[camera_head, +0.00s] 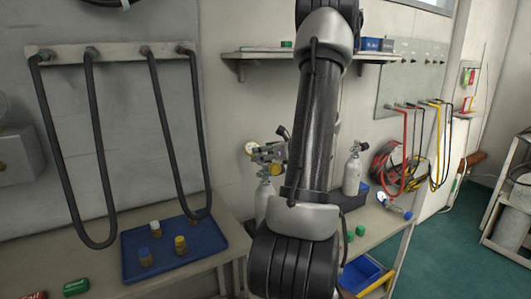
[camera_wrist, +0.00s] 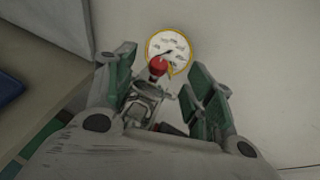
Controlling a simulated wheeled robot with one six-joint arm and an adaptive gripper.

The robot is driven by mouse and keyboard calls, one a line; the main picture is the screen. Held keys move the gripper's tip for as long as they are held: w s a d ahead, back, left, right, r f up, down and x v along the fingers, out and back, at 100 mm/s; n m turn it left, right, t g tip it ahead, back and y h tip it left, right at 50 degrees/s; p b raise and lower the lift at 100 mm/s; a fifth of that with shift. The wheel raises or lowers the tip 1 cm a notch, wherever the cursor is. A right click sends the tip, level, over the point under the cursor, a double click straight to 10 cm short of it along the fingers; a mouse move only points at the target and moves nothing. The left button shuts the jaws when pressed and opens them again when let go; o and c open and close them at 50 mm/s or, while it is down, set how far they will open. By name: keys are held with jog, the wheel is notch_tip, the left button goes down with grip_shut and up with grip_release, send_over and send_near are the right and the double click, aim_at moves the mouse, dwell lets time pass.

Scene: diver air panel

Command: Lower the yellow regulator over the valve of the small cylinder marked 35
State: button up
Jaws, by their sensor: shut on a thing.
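In the wrist view my gripper (camera_wrist: 165,95) is shut on the regulator (camera_wrist: 147,102), a metal body with a red knob. A round white face with a yellow rim (camera_wrist: 181,62) shows just beyond it. In the head view, metal parts with yellow-rimmed gauges (camera_head: 250,148) sit above a small white cylinder (camera_head: 262,203), left of my arm. I cannot tell whether they touch its valve. A second small white cylinder (camera_head: 352,175) with a dark knob stands right of my arm. No number is readable on either. My arm hides much of the gripper in the head view.
A blue tray (camera_head: 130,262) with several small capped pieces lies on the left bench. Dark hoses (camera_head: 98,150) hang above it. A shelf (camera_head: 262,54) is on the wall. Red and yellow hoses (camera_head: 405,150) hang at right. Small green pieces (camera_head: 360,230) lie near the second cylinder.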

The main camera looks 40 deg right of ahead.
jog(key=shift+f, duration=1.1)
dwell(0.7)
jog(key=o, duration=1.7)
jog(key=shift+s, duration=0.1)
jog(key=v, duration=1.2)
